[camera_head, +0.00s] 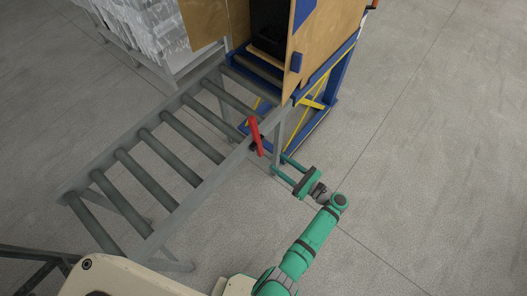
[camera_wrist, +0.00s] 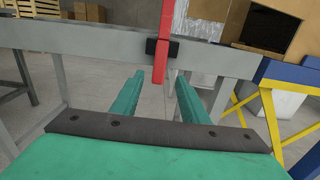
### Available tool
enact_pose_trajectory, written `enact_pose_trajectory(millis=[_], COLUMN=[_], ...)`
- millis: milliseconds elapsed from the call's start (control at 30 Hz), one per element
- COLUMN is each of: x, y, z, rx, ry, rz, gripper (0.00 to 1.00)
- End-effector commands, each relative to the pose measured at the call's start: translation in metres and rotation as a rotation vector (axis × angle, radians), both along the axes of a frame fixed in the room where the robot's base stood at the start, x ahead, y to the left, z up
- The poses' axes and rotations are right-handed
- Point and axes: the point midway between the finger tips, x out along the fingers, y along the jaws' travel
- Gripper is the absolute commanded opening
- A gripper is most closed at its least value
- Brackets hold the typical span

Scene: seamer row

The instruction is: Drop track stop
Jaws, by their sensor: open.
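The track stop is a red bar (camera_head: 256,137) on a black mount at the near side rail of the roller track (camera_head: 190,202). It stands roughly upright, its top end above the rail. In the wrist view the red bar (camera_wrist: 164,45) crosses the rail ahead, with the black mount behind it. My green gripper (camera_head: 279,164) is open and empty, just to the right of the rail and the bar. In the wrist view its two fingers (camera_wrist: 158,85) point at the rail, with the bar's lower end in line with the gap between them. The bar appears apart from both fingers.
A wooden box (camera_head: 330,40) with a dark opening stands at the track's far end on a blue and yellow lift frame (camera_head: 335,85). Wrapped goods (camera_head: 145,30) stand behind the track. The floor to the right is clear.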

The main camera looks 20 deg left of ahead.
Motion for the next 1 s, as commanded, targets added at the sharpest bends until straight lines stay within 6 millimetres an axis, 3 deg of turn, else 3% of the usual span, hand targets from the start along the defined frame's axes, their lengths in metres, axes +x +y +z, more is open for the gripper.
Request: enact_pose_trajectory(millis=[200,500,700,967,1000], x=[0.012,0.027,0.030,0.031,0.031], y=[0.038,0.079,0.089,0.087,0.087], z=[0.000,0.000,-0.001,-0.001,-0.001], rx=[-0.002,-0.003,-0.003,-0.004,-0.004], ry=[0.000,-0.001,0.000,-0.001,-0.001], rz=[0.004,0.004,0.004,0.000,-0.001], gripper=[0.41,0.41,0.41,0.41,0.31])
